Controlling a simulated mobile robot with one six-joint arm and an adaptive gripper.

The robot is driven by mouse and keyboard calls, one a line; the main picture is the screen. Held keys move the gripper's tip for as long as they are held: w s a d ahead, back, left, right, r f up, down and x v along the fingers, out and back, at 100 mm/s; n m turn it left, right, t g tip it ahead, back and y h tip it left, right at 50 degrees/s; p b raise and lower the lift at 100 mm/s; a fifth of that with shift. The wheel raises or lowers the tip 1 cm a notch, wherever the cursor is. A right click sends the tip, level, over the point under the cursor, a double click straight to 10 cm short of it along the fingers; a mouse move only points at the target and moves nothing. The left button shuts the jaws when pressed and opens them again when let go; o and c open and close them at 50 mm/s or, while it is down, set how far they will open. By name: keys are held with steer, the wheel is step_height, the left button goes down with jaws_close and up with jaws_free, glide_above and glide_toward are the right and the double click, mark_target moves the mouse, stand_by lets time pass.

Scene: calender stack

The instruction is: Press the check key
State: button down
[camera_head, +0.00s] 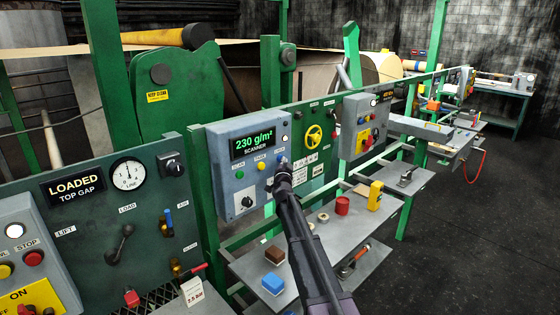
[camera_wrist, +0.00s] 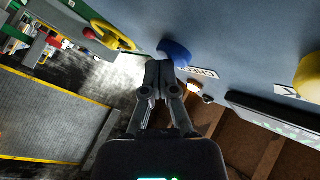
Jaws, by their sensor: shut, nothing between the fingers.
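The grey scanner box (camera_head: 242,190) has a black display (camera_head: 252,143) reading 230 g/m². Below the display is a row of keys: green (camera_head: 239,175), yellow (camera_head: 261,165) and blue at the right end. My gripper (camera_head: 283,163) is shut and empty, its tips at the blue key, which it largely covers in the head view. In the wrist view the blue key (camera_wrist: 177,52) is right at my shut fingertips (camera_wrist: 165,72); I cannot tell whether they touch. A label (camera_wrist: 198,73) beside this key is hard to read. The yellow key (camera_wrist: 309,76) is at the right.
A black knob (camera_head: 247,202) is low on the scanner box. A yellow handwheel (camera_head: 314,135) is on the panel to the right. A grey shelf (camera_head: 330,245) below my arm holds a blue block (camera_head: 273,282), a red cylinder (camera_head: 342,205) and a yellow device (camera_head: 375,195).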

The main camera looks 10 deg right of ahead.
steer(key=shift+s+d, duration=0.45)
steer(key=shift+s, duration=0.1)
steer(key=shift+s, duration=0.1)
steer(key=shift+s+d, duration=0.75)
steer(key=shift+s, duration=0.25)
steer(key=shift+s+d, duration=0.7)
steer(key=shift+s, duration=0.25)
steer(key=s+a+f+n+g+y, duration=0.35)
steer(key=s+f, duration=0.25)
steer(key=s, duration=0.2)
steer(key=s+a+f+n+g+y, duration=0.3)
steer(key=s+a+f+n+g, duration=0.15)
steer(key=s+f, duration=0.3)
steer(key=s+d+f+g+h, duration=0.1)
steer(key=s+d+f+g, duration=0.1)
steer(key=s, duration=0.7)
steer(key=s+d+f+g+h, duration=0.1)
steer(key=s+d+f+g, duration=0.1)
steer(key=s+g, duration=0.3)
steer(key=s+d+f+n+g+h, duration=0.1)
steer(key=s+d+f+g, duration=0.1)
steer(key=s, duration=1.2)
steer(key=shift+d+f+g, duration=0.35)
steer(key=shift+f+g, duration=0.55)
steer(key=shift+g, duration=0.3)
